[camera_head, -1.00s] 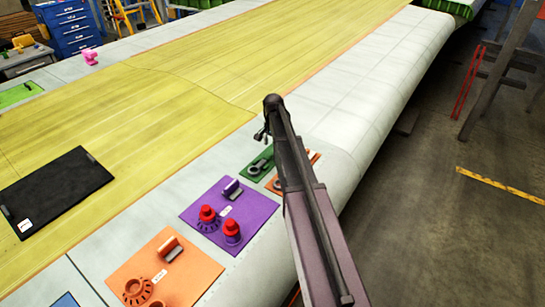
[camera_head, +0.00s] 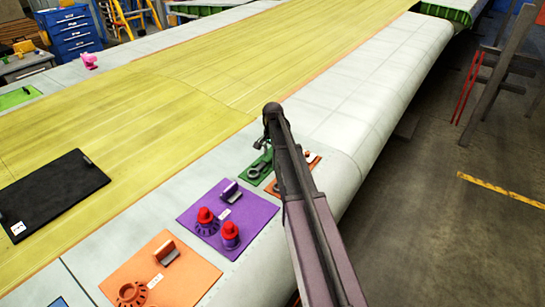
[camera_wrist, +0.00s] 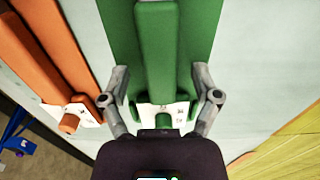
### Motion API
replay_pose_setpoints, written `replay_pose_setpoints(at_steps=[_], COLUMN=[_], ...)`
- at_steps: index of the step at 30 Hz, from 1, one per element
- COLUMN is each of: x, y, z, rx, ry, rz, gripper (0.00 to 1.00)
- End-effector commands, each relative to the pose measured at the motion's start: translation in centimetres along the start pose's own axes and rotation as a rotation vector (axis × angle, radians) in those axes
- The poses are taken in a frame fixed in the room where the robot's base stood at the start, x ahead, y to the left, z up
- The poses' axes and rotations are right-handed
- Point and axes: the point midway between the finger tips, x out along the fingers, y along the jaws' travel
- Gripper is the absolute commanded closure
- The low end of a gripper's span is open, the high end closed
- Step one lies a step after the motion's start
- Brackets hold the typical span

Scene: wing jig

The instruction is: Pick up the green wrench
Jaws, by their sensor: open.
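My gripper (camera_head: 263,141) is over the far part of this mat, partly hidden by my arm. In the wrist view my gripper (camera_wrist: 160,80) is open, one finger on each side of a long green bar (camera_wrist: 166,45). I cannot tell whether this bar is the green wrench's handle or a block on the mat, nor whether the fingers touch it.
An orange mat (camera_head: 312,158) with an orange piece lies close on the right; an orange bar (camera_wrist: 50,45) shows beside my gripper in the wrist view. A purple mat (camera_head: 262,212) carries two red-topped pieces (camera_head: 230,231). A black panel (camera_head: 55,192) lies left.

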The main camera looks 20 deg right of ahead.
Motion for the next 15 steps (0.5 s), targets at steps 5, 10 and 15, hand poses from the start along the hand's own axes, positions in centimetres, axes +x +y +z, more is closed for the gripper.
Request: replay_pose_setpoints(at_steps=[5, 10, 15], x=[0.0, 0.0, -0.01], y=[-0.01, -0.01, -0.01], z=[0.01, 0.02, 0.02], rx=[0.0, 0.0, 0.0], ry=[0.0, 0.0, 0.0], rz=[0.0, 0.0, 0.0], gripper=[0.53, 1.0, 1.0])
